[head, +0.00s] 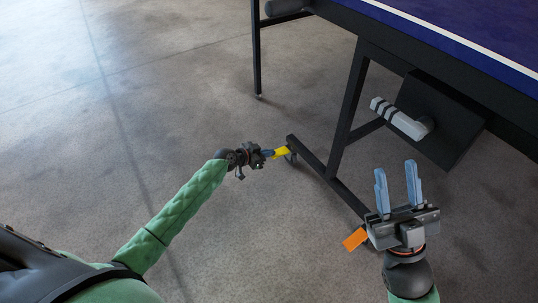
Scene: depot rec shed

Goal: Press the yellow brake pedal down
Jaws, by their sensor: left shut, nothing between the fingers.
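The yellow brake pedal (281,153) is a small tab at the near left end of the table's black foot bar, by a caster. My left gripper (268,153) is shut and empty, with its blue fingertips right at the left side of the pedal. I cannot tell whether they touch it or how far the pedal is tilted. My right gripper (397,184) is open and empty, with its two blue fingers pointing up the picture, right of the foot bar.
An orange pedal (354,239) sits near the bar's other end, beside my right gripper. A blue table-tennis top (470,25) with black legs (349,95) fills the upper right. A black box with a grey handle (400,120) hangs below it. The concrete floor at left is clear.

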